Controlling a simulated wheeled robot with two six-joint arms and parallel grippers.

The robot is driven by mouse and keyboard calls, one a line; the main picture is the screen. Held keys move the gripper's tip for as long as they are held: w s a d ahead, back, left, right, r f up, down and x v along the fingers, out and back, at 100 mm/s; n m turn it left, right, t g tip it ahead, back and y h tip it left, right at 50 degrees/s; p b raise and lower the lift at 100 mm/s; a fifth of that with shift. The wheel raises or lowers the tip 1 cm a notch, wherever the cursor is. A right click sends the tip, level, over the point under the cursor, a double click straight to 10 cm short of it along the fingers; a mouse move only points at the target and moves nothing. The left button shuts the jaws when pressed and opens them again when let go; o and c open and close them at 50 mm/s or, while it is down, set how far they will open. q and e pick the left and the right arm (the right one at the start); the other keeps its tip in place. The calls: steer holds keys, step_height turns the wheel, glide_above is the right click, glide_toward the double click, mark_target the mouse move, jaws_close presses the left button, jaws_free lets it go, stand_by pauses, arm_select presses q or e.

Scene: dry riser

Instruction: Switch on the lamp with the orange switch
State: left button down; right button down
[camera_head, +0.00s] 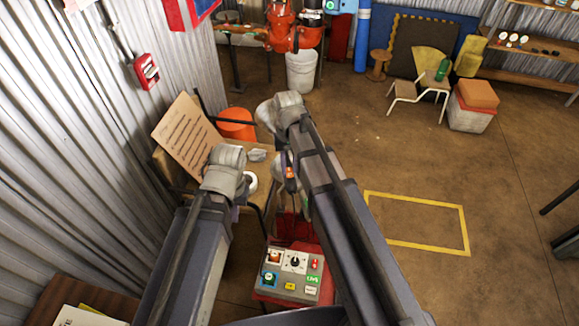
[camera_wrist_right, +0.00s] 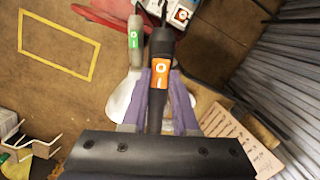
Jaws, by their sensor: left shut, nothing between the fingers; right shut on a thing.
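A dark lamp handle (camera_wrist_right: 157,105) with an orange switch (camera_wrist_right: 160,74) marked O and I is in the right wrist view. The purple fingers of my right gripper (camera_wrist_right: 161,82) are shut on it, one on each side. In the head view the orange switch (camera_head: 290,173) shows small beside my right arm. A grey handle with a green switch (camera_wrist_right: 133,41) is just left of the dark one in the wrist view. My left gripper (camera_head: 238,188) is to the left of the right one, shut and empty, its fingertips mostly hidden by its own wrist.
A wooden table (camera_head: 262,172) is under the grippers, with a lettered board (camera_head: 188,128) at its left. A grey control panel (camera_head: 290,274) on a red base is between my arms. A red wall box (camera_head: 146,70) is at left. Open floor with a yellow outline (camera_head: 463,228) is to the right.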

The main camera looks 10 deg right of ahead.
mark_target(288, 167)
steer(key=shift+w+g, duration=0.15)
steer(key=shift+g, duration=0.35)
steer(key=c, duration=0.7)
jaws_free()
steer(key=shift+r, duration=0.15)
steer(key=r+p, duration=0.2)
steer(key=w+r+p, duration=0.1)
steer(key=r+p, duration=0.4)
steer(key=shift+w+r, duration=0.2)
steer(key=shift+w, duration=0.05)
steer(key=shift+s, duration=0.1)
